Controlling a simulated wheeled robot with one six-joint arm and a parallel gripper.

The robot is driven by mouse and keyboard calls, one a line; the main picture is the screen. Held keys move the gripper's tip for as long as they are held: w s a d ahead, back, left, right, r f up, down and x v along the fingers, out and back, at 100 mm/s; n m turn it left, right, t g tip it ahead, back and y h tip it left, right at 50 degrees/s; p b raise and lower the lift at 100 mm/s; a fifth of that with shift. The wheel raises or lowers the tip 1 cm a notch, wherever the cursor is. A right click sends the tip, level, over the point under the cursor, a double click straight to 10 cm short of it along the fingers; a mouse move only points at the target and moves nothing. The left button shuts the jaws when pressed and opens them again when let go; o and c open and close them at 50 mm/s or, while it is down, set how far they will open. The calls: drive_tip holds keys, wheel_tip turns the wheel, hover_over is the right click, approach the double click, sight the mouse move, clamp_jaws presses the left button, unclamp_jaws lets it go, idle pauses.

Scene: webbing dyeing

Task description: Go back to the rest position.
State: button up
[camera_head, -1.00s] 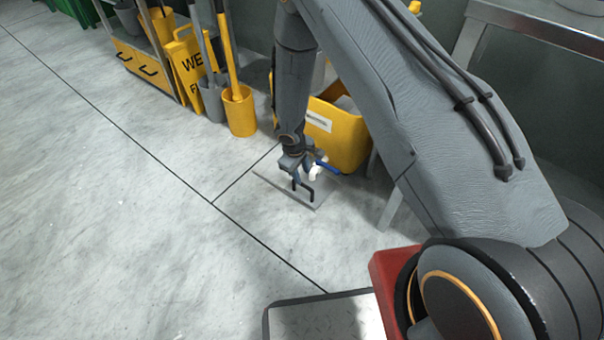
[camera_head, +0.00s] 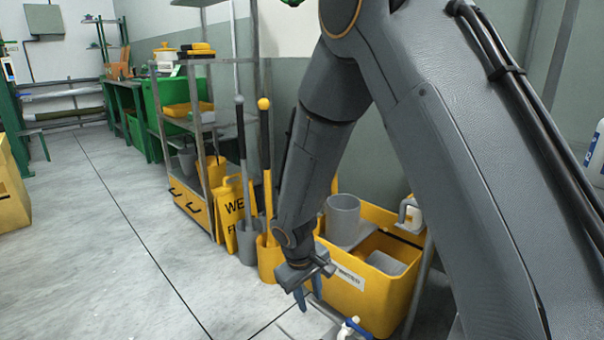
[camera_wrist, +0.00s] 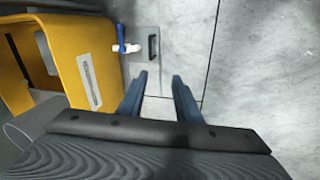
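My gripper (camera_head: 308,300) hangs low in front of the yellow bin (camera_head: 345,300) in the head view. In the wrist view my gripper (camera_wrist: 159,90) shows two blue-grey fingers apart, with nothing between them. Beyond the fingertips, a grey plate with a dark handle (camera_wrist: 153,47) lies on the floor. A small blue and white object (camera_wrist: 127,40) is at the plate's left edge, apart from the fingers. It also shows at the bottom of the head view (camera_head: 352,327).
The yellow bin (camera_wrist: 75,65) stands close to the left of the fingers. A grey cup (camera_head: 343,212) sits in it. A yellow wet-floor sign (camera_head: 235,212), long-handled tools and a metal shelf (camera_head: 195,62) stand along the wall.

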drive_tip(key=s+a+r+m+g+y, duration=0.1)
drive_tip(key=s+a+r+y, duration=0.1)
drive_tip(key=s+r, duration=0.95)
drive_tip(key=s+a+r+g+y, duration=0.1)
drive_tip(key=s+r, duration=0.7)
drive_tip(key=s, duration=0.7)
drive_tip(key=d+r+m+p, duration=0.3)
drive_tip(key=d+r+p, duration=0.7)
drive_tip(key=r+p, duration=0.3)
drive_tip(key=d+r+m+h+p, duration=0.1)
drive_tip(key=d+r+m+p, duration=0.2)
drive_tip(key=d+r+p, duration=0.7)
drive_tip(key=shift+s+d+r+p, duration=0.35)
drive_tip(key=shift+r+p, duration=1.15)
drive_tip(key=shift+p, duration=3.15)
drive_tip(key=shift+s+a, duration=0.1)
drive_tip(key=shift+a, duration=0.05)
